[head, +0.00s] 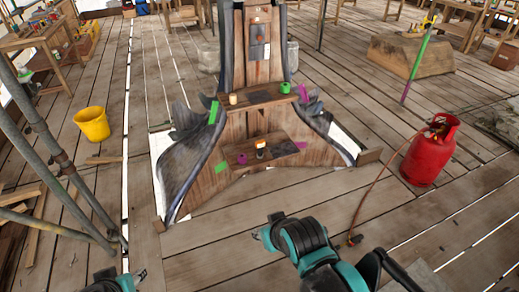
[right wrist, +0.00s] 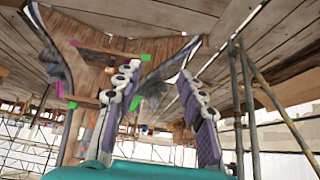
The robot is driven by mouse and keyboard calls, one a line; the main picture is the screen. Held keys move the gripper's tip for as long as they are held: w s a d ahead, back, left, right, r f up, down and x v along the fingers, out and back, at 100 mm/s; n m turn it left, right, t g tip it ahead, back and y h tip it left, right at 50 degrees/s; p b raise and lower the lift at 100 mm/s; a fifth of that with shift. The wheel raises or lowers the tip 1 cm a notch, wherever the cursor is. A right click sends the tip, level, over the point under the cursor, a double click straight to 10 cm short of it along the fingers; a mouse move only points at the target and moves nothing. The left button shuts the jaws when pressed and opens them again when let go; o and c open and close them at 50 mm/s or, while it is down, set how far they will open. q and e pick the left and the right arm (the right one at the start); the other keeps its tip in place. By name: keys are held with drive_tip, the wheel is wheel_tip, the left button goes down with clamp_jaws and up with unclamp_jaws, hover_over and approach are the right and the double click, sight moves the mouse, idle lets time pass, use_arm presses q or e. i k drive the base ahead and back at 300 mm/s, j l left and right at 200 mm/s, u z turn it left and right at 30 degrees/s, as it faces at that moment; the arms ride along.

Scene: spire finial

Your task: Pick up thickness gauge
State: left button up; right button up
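I cannot make out for certain which small item is the thickness gauge. The wooden spire base (head: 258,124) stands in the middle of the head view with two shelves. The lower shelf holds an orange, white and dark item (head: 260,147) and a round magenta item (head: 241,158). The upper shelf holds a small pale cup-like item (head: 233,99) and a green ring-like item (head: 285,87). My right gripper (head: 264,236) is in front of the base, apart from it; in the right wrist view its fingers (right wrist: 158,100) are spread and empty. My left gripper (head: 139,276) is at the bottom left, its opening unclear.
A red gas cylinder (head: 430,151) with a hose stands on the right. A yellow bucket (head: 92,124) stands on the left near scaffold poles (head: 60,150). A green and magenta pole (head: 417,66) stands at back right. Plank floor in front of the base is mostly clear.

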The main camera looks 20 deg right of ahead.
sight(258, 145)
drive_tip(key=i+l, duration=0.85)
drive_tip(key=i, duration=0.2)
drive_tip(key=i+l, duration=0.45)
drive_tip(key=i+z, duration=0.05)
drive_tip(key=i, duration=0.05)
